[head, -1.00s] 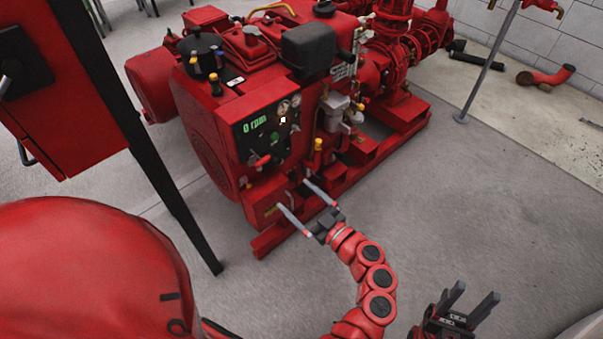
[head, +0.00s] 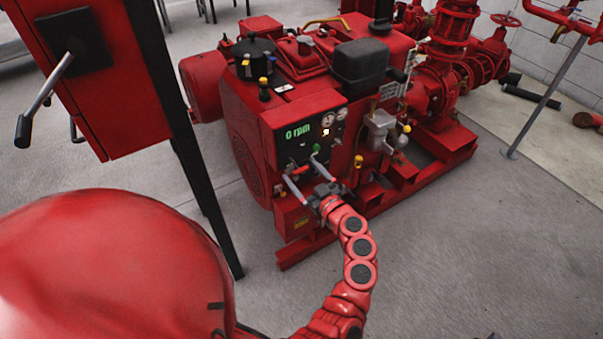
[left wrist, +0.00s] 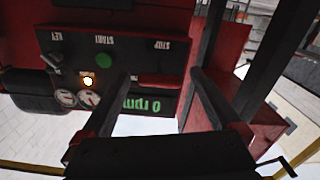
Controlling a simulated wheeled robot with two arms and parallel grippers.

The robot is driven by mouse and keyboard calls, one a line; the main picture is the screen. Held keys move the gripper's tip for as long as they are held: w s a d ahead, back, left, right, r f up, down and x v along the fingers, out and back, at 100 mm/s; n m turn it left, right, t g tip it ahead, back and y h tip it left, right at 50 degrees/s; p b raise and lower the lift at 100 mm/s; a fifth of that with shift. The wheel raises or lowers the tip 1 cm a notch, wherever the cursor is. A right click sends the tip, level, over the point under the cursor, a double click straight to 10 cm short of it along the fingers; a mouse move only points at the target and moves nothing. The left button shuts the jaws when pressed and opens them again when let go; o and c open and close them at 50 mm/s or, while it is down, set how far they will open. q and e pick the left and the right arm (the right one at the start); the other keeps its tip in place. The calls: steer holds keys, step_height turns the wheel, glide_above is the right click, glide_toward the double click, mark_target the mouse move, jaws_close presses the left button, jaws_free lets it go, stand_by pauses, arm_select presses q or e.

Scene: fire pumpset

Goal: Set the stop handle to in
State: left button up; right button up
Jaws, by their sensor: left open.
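The stop handle looks to be the small red handle (head: 299,170) low on the engine's dark control panel (head: 296,146). In the left wrist view the red handle (left wrist: 160,80) shows near the STOP label, and the panel appears upside down. My left gripper (head: 300,167) is open at the panel, its two fingers pointing toward it. In the left wrist view the fingers (left wrist: 165,74) stand on either side of the red handle. I cannot tell whether they touch it, or how far in the handle is. My right gripper is not in view.
The panel also carries a green button (left wrist: 104,62), gauges (left wrist: 78,98) and a green "0 rpm" display (head: 297,131). A red cabinet (head: 110,120) with a lever hangs on a black post at the left. Clear floor (head: 460,240) lies to the right.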

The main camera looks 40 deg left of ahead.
arm_select(q)
steer(key=shift+w+a, duration=0.15)
steer(key=shift+a, duration=0.25)
jaws_close()
